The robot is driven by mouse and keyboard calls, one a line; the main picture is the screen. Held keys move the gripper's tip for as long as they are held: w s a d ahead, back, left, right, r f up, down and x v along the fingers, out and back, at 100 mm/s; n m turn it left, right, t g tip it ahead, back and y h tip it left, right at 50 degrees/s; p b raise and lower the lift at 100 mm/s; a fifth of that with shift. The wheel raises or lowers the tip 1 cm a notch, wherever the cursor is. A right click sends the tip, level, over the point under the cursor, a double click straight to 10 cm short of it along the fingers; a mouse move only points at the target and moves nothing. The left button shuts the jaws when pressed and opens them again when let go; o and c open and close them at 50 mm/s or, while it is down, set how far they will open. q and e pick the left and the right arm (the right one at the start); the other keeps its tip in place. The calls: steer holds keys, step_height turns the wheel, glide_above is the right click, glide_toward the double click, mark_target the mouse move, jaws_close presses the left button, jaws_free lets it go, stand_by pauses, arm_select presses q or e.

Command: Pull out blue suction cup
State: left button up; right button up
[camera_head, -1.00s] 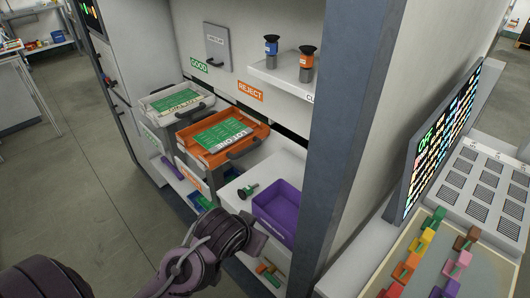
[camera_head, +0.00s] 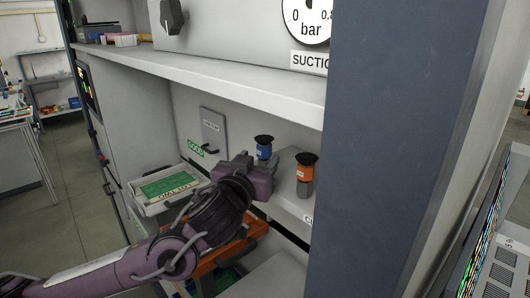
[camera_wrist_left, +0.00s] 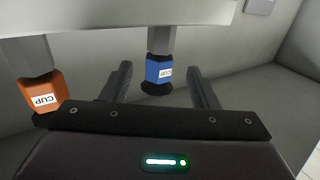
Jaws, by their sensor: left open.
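The blue suction cup (camera_head: 264,148), with a black top and a grey lower part, stands upright on a pale shelf; my left gripper partly hides its lower part in the head view. In the left wrist view the blue cup (camera_wrist_left: 159,71) appears upside down between the two dark fingers, with a gap on each side. My left gripper (camera_head: 259,172) is open at the cup, and its spread fingers also show in the left wrist view (camera_wrist_left: 158,80). I cannot tell how deep the cup sits between them. My right gripper is not in view.
An orange suction cup (camera_head: 305,173) stands close beside, to the right on the same shelf (camera_head: 291,200). A grey post (camera_head: 385,150) rises at right. A shelf board (camera_head: 220,72) with a gauge panel is above. A white tray (camera_head: 150,207) and an orange tray (camera_head: 222,252) are below.

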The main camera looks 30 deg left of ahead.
mark_target(262, 145)
arm_select(q)
steer(key=shift+w+r, duration=0.15)
steer(key=shift+r, duration=0.2)
steer(key=shift+w+a+r+p, duration=0.2)
steer(key=shift+w+r+p, duration=0.3)
steer(key=shift+w+p, duration=0.35)
steer(key=w, duration=0.2)
steer(key=shift+w+a+f+p, duration=0.2)
steer(key=shift+w+f+p, duration=0.1)
steer(key=shift+w+p, duration=0.1)
steer(key=shift+w+f, duration=0.1)
steer(key=shift+w, duration=0.3)
steer(key=shift+s, duration=0.1)
steer(key=shift+a, duration=0.1)
steer(key=c, duration=0.5)
steer(key=shift+c, duration=2.8)
steer(key=shift+r, duration=0.2)
steer(key=shift+r+p, duration=0.25)
steer(key=shift+p, duration=0.2)
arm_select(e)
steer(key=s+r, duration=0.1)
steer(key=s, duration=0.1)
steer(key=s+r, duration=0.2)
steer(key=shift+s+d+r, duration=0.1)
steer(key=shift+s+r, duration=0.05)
arm_select(q)
steer(key=shift+r, duration=0.25)
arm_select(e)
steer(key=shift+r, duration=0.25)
